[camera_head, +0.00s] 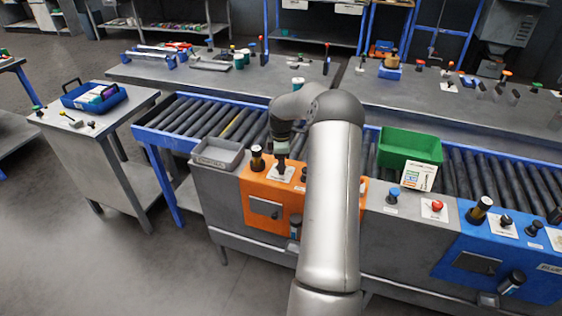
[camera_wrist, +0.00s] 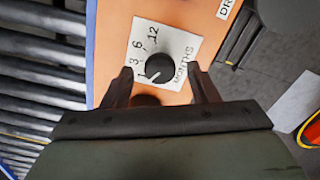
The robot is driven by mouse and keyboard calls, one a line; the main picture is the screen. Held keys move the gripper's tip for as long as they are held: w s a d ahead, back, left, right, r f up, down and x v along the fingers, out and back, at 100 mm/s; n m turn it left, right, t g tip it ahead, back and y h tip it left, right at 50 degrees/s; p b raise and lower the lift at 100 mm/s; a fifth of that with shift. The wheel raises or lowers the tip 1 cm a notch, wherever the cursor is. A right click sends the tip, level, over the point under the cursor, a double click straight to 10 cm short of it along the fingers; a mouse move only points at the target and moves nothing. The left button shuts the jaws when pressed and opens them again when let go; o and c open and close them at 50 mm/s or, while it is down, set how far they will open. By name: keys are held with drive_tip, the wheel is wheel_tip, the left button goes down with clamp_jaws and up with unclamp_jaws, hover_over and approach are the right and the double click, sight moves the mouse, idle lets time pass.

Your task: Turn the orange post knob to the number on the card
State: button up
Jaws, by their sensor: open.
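The orange post (camera_head: 258,186) stands in front of the roller conveyor. Its black round knob (camera_wrist: 159,68) sits on a white dial plate (camera_wrist: 178,42) marked 1, 3, 6, 12 and MONTHS. The knob's white mark points to the lower left in the wrist view, near the 1. My gripper (camera_wrist: 161,73) is open, with one finger on each side of the knob in that view; contact cannot be told. In the head view my gripper (camera_head: 281,157) is over the plate and hides the knob. A white card (camera_head: 418,177) leans at the green bin; its print is too small to read.
A black cylinder with a yellow band (camera_head: 257,160) stands left of the dial plate, beside a grey tray (camera_head: 218,155). The green bin (camera_head: 410,147) is to the right. Further right are a red button (camera_head: 437,205) and the blue post (camera_head: 522,265) with its own knobs.

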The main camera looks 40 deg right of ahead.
drive_tip(key=shift+f, duration=0.2)
drive_tip(key=c, duration=1)
